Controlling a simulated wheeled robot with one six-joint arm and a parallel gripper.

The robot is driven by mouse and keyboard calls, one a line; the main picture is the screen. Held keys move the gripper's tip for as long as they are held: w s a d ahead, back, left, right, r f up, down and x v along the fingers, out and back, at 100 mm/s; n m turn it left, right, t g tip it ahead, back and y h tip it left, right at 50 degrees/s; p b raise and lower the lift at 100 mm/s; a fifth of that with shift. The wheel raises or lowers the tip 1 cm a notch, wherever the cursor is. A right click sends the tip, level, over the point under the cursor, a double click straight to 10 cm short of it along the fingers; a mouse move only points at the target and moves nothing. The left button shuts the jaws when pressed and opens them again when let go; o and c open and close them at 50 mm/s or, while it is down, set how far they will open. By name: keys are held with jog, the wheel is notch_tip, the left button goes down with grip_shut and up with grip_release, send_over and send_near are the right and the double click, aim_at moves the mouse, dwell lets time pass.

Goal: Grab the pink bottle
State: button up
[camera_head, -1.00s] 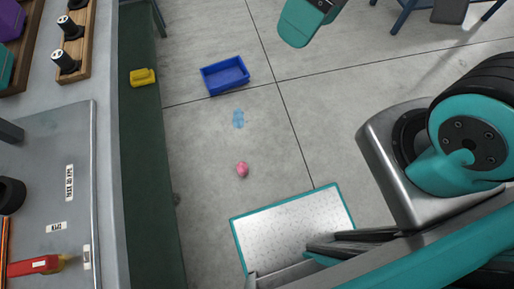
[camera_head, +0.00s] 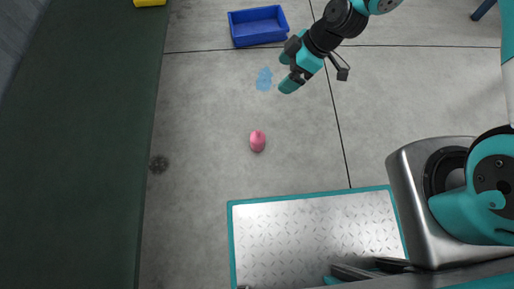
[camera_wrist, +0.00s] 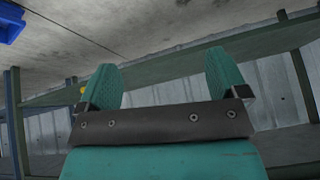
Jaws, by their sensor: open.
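The pink bottle (camera_head: 257,141) is on the grey floor in the head view, seen from above as a small pink rounded shape. My gripper (camera_head: 285,73) is above and slightly right of it in the head view, apart from it, with its teal fingers pointing left. In the wrist view my gripper (camera_wrist: 163,80) shows two teal fingers spread wide with nothing between them. The pink bottle does not show in the wrist view.
A blue bin (camera_head: 258,26) stands on the floor beyond my gripper and shows at the wrist view's corner (camera_wrist: 10,22). A light blue patch (camera_head: 264,79) lies near the gripper. A dark green surface (camera_head: 75,140) borders the left. Floor around the bottle is clear.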

jog(key=n+b, duration=0.2)
jog(key=b, duration=0.5)
send_near(255, 135)
jog(key=b+x, duration=0.3)
jog(key=b, duration=0.1)
jog(key=b+x, duration=0.2)
jog(key=shift+w+d+f, duration=0.25)
jog(key=shift+w+f, duration=0.05)
jog(key=shift+f, duration=0.2)
jog(key=b+x, duration=0.5)
jog(key=shift+a+f, duration=0.2)
jog(key=shift+f, duration=0.15)
jog(key=shift+r, duration=0.15)
jog(key=c, duration=1.4)
